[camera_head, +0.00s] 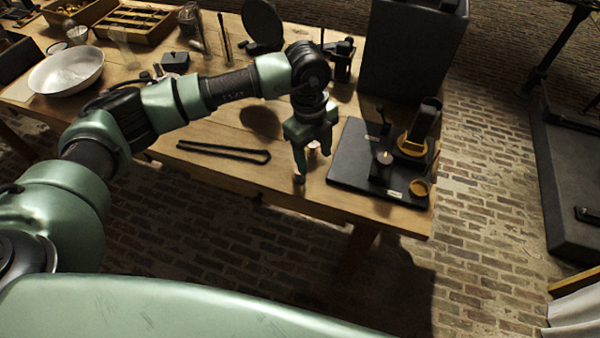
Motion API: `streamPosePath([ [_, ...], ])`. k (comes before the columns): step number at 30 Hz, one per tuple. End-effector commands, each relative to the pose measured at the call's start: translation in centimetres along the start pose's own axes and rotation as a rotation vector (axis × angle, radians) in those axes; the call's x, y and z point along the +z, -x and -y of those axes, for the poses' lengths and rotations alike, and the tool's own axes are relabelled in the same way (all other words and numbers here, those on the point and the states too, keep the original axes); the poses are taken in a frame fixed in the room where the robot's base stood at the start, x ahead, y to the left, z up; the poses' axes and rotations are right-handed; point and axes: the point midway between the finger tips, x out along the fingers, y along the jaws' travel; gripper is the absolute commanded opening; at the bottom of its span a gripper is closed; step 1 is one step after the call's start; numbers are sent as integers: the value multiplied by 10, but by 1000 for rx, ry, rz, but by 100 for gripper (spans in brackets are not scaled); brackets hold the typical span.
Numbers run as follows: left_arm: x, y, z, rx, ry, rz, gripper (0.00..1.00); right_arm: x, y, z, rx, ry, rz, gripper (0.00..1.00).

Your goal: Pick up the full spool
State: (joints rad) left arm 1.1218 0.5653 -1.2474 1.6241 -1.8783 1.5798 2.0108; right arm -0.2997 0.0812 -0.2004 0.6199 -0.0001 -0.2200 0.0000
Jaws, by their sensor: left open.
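My left gripper (314,155) points down over the front of the wooden table (225,145), with its fingers apart. A small copper-coloured piece (313,147), perhaps a spool, shows between or just behind the fingers, partly hidden by them. My right gripper is out of view.
A black base (350,165) with an upright device and brass-coloured parts stands close on the right. Black tongs (225,150) lie to the left. A dark box (410,50) stands behind. A white bowl (66,70) and wooden trays (137,20) are at the far left.

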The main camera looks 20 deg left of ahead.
Motion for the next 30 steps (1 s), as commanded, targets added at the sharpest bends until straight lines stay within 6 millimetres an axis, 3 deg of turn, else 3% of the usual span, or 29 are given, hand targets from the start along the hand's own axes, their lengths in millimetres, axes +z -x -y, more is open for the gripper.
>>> streamPosePath([
  [2,21,5,-4,28,42,69,56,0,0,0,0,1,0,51],
  [5,29,0,-8,43,62,97,56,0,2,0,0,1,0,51],
  [21,36,-66,-19,41,57,93,56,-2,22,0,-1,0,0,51],
  [29,36,-70,-18,39,55,92,56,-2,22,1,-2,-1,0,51],
  [30,36,-70,-18,39,56,92,47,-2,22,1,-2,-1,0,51],
])
